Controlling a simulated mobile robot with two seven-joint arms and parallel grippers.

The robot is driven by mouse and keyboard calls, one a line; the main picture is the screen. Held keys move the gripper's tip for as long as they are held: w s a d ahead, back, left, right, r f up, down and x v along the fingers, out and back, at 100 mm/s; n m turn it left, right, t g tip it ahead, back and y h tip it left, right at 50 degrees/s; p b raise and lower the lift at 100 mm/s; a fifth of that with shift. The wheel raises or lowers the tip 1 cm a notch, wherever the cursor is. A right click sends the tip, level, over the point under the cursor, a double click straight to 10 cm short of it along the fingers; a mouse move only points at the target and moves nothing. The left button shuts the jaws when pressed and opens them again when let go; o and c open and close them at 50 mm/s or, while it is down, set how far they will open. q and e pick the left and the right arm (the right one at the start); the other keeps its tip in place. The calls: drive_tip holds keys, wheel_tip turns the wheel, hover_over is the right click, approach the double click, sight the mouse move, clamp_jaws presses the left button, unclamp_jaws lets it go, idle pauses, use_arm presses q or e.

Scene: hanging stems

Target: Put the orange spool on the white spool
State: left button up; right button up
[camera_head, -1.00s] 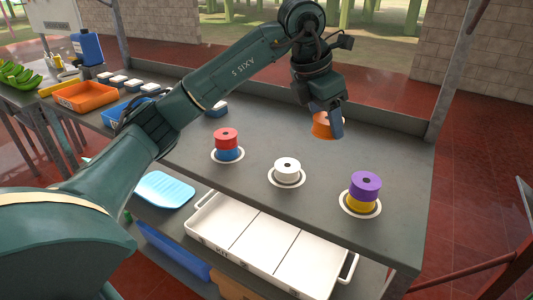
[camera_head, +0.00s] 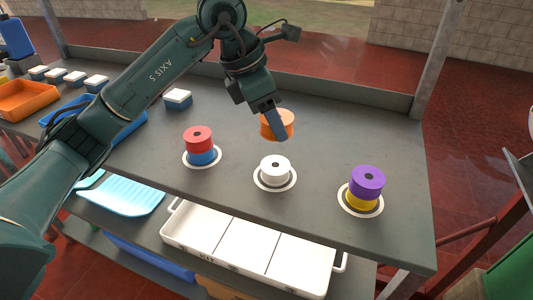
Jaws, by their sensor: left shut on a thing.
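The orange spool (camera_head: 285,119) is held by my left gripper (camera_head: 277,126), which is shut on it. One finger crosses the front of the spool and hides part of it. The spool appears above the table, behind the white spool in the picture. The white spool (camera_head: 275,170) stands upright on a pale round ring (camera_head: 259,182) at the middle of the table, with its top bare. The orange spool and the white spool are apart. My right gripper is not in view.
A red spool (camera_head: 198,137) sits on a blue spool (camera_head: 203,157) to the left. A purple spool (camera_head: 368,180) sits on a yellow spool (camera_head: 362,201) to the right. A white divided tray (camera_head: 232,246) lies below the front edge of the grey table (camera_head: 340,135).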

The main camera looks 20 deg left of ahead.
sight(279, 164)
use_arm(q)
drive_tip(key=shift+f, duration=4.2)
drive_tip(key=o, duration=1)
drive_tip(key=shift+r, duration=0.3)
drive_tip(key=v, duration=1.1)
drive_tip(key=shift+r, duration=0.35)
drive_tip(key=shift+s+a, duration=0.1)
drive_tip(key=shift+s, duration=0.05)
